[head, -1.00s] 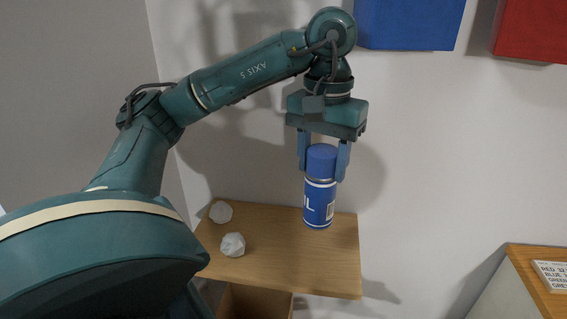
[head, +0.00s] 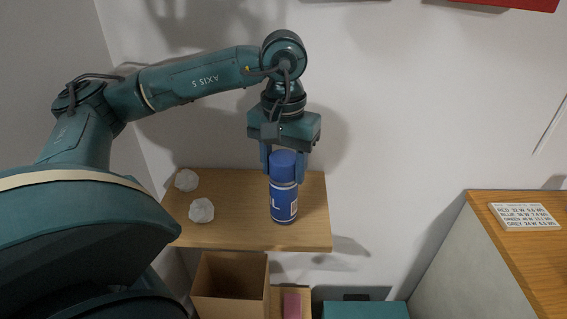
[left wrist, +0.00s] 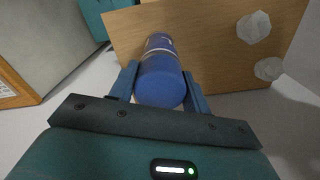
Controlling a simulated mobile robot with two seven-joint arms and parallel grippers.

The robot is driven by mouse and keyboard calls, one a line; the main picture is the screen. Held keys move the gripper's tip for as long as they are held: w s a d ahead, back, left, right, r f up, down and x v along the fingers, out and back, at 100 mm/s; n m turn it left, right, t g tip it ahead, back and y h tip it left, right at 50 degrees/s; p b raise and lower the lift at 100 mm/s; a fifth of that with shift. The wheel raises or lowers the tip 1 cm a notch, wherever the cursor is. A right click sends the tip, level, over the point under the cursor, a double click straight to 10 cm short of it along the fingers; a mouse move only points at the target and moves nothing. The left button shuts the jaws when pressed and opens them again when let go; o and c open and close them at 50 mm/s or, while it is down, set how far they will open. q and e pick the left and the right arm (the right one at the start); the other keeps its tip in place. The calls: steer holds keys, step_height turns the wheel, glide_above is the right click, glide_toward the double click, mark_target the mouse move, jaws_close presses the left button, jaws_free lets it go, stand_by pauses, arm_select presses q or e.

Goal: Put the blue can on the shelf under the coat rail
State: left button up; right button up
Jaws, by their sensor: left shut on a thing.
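The blue can (head: 284,200), with white lettering and a barcode, is upright in my left gripper (head: 284,172). The two blue fingers are shut around its upper part. The can is over the right part of the wooden shelf (head: 240,236); I cannot tell whether its base touches the board. In the left wrist view the can (left wrist: 160,82) sits between the fingers, with the shelf (left wrist: 203,48) beyond it. The coat rail is not visible. My right gripper is not in view.
Two whitish crumpled lumps (head: 186,180) (head: 202,210) lie on the shelf's left part. Below are an open cardboard box (head: 230,285) and a teal box (head: 365,310). A wood-topped cabinet (head: 515,250) with a label plate (head: 525,217) stands at right.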

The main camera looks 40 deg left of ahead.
arm_select(q)
steer(key=shift+f, duration=0.25)
steer(key=o, duration=1.4)
steer(key=shift+r, duration=0.15)
steer(key=shift+r, duration=0.5)
step_height(320, 180, up, 10)
steer(key=shift+r+p, duration=0.15)
steer(key=shift+p, duration=1)
steer(key=shift+r, duration=0.5)
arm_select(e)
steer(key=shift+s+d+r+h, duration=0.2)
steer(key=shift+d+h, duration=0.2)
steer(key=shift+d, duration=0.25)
